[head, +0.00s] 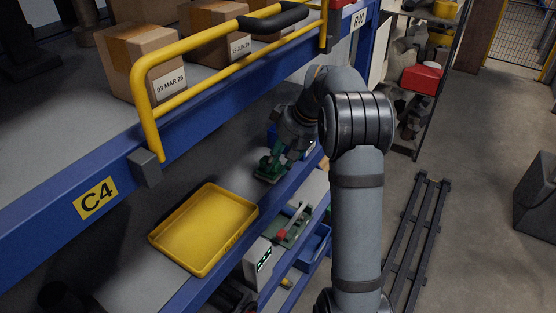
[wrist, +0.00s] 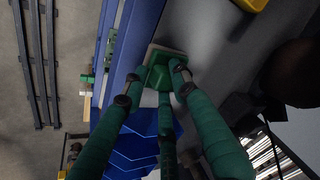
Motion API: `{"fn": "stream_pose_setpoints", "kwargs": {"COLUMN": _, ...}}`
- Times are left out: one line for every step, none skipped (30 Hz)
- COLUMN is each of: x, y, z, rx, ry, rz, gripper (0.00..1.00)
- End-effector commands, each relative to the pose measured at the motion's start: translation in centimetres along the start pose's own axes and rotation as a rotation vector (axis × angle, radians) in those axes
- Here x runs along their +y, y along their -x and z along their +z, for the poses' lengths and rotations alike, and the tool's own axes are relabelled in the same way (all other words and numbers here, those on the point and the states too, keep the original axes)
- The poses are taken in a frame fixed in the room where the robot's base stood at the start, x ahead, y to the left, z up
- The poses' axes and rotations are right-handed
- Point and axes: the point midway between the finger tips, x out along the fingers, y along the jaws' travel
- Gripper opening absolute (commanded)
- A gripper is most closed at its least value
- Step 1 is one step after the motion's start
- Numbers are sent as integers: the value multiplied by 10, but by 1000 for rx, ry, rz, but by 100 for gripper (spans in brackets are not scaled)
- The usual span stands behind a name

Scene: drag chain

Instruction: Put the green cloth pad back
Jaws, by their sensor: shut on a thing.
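The green cloth pad (wrist: 161,76) shows in the wrist view between the tips of my gripper (wrist: 157,84), with a pale edge around its far side. My gripper's three fingers are dark green and shut on the pad. In the head view my gripper (head: 278,157) reaches down over the grey shelf, near its front blue beam. A green patch shows at its tips, but pad and fingers are hard to tell apart there. Whether the pad touches the shelf cannot be told.
An empty yellow tray (head: 154,238) lies on the same shelf, nearer the camera. Blue bins (wrist: 132,152) show below the fingers in the wrist view. The upper shelf carries cardboard boxes (head: 150,62) and a yellow rail (head: 205,36). Grey shelf between tray and gripper is clear.

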Motion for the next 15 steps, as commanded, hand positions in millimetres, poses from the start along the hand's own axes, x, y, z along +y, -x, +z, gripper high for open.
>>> {"fn": "stream_pose_setpoints", "kwargs": {"x": 0, "y": -3, "z": 2, "rx": -1, "ry": -1, "rz": -2, "gripper": 0}}
{"fn": "stream_pose_setpoints", "kwargs": {"x": 0, "y": -5, "z": 2, "rx": -1, "ry": 0, "rz": -1, "gripper": 0}}
{"fn": "stream_pose_setpoints", "kwargs": {"x": 1, "y": -6, "z": 2, "rx": 1, "ry": 2, "rz": 1, "gripper": 0}}
{"fn": "stream_pose_setpoints", "kwargs": {"x": 1, "y": -7, "z": 3, "rx": 2, "ry": 2, "rz": 1, "gripper": 0}}
{"fn": "stream_pose_setpoints", "kwargs": {"x": 1, "y": -7, "z": 3, "rx": 2, "ry": 2, "rz": 1, "gripper": 0}}
{"fn": "stream_pose_setpoints", "kwargs": {"x": 2, "y": -7, "z": 3, "rx": 3, "ry": 2, "rz": 1, "gripper": 0}}
{"fn": "stream_pose_setpoints", "kwargs": {"x": 2, "y": -7, "z": 3, "rx": 2, "ry": 2, "rz": 1, "gripper": 0}}
{"fn": "stream_pose_setpoints", "kwargs": {"x": 2, "y": -7, "z": 3, "rx": 2, "ry": 2, "rz": 1, "gripper": 0}}
{"fn": "stream_pose_setpoints", "kwargs": {"x": 2, "y": -7, "z": 3, "rx": 2, "ry": 2, "rz": 1, "gripper": 0}}
{"fn": "stream_pose_setpoints", "kwargs": {"x": 2, "y": -8, "z": 3, "rx": 2, "ry": 2, "rz": 1, "gripper": 0}}
{"fn": "stream_pose_setpoints", "kwargs": {"x": 2, "y": -8, "z": 3, "rx": 2, "ry": 2, "rz": 1, "gripper": 0}}
{"fn": "stream_pose_setpoints", "kwargs": {"x": 2, "y": -9, "z": 4, "rx": 2, "ry": 2, "rz": 1, "gripper": 0}}
{"fn": "stream_pose_setpoints", "kwargs": {"x": 2, "y": -10, "z": 4, "rx": 2, "ry": 2, "rz": 1, "gripper": 0}}
{"fn": "stream_pose_setpoints", "kwargs": {"x": 2, "y": -9, "z": 4, "rx": 2, "ry": 2, "rz": 1, "gripper": 29}}
{"fn": "stream_pose_setpoints", "kwargs": {"x": 2, "y": -9, "z": 3, "rx": 2, "ry": 2, "rz": 1, "gripper": 32}}
